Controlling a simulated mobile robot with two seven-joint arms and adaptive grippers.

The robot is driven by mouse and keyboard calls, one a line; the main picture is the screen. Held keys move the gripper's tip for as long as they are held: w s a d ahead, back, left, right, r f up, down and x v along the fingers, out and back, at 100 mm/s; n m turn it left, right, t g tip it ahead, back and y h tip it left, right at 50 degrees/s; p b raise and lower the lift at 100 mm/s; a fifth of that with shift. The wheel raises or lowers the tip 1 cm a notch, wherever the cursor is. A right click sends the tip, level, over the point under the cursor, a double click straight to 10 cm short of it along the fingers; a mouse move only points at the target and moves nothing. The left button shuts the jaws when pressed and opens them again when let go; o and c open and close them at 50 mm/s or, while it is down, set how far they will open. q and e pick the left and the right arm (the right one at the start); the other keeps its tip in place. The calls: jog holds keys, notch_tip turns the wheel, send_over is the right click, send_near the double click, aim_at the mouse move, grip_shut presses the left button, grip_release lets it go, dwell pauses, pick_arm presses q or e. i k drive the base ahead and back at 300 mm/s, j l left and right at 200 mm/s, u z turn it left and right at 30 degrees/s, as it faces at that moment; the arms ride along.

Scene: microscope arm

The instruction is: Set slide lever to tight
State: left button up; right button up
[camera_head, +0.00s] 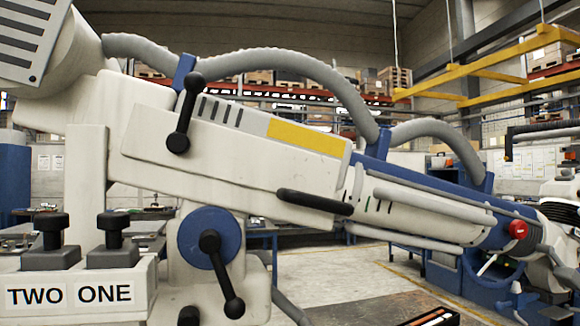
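A large white microscope arm slopes down from upper left to lower right. A black lever with a ball at each end (185,112) stands nearly upright on its upper side, tilted slightly right, beside a row of dark slots. A long black handle (315,202) lies along its lower edge, sloping slightly down to the right. A second ball-ended black lever (221,274) sits on a blue round hub (209,238), pointing down and slightly right. No label shows which lever is the slide lever, and no tight mark is legible. Neither gripper is in view.
Two black knobs (52,240) (113,241) stand above plates reading TWO and ONE at lower left. A red button (517,229) is on the blue lower section at right. Grey corrugated hose (300,68) arches overhead. Open floor (350,275) shows below the arm.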

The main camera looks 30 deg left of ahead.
aim_at(178, 143)
jog(key=u, duration=1.4)
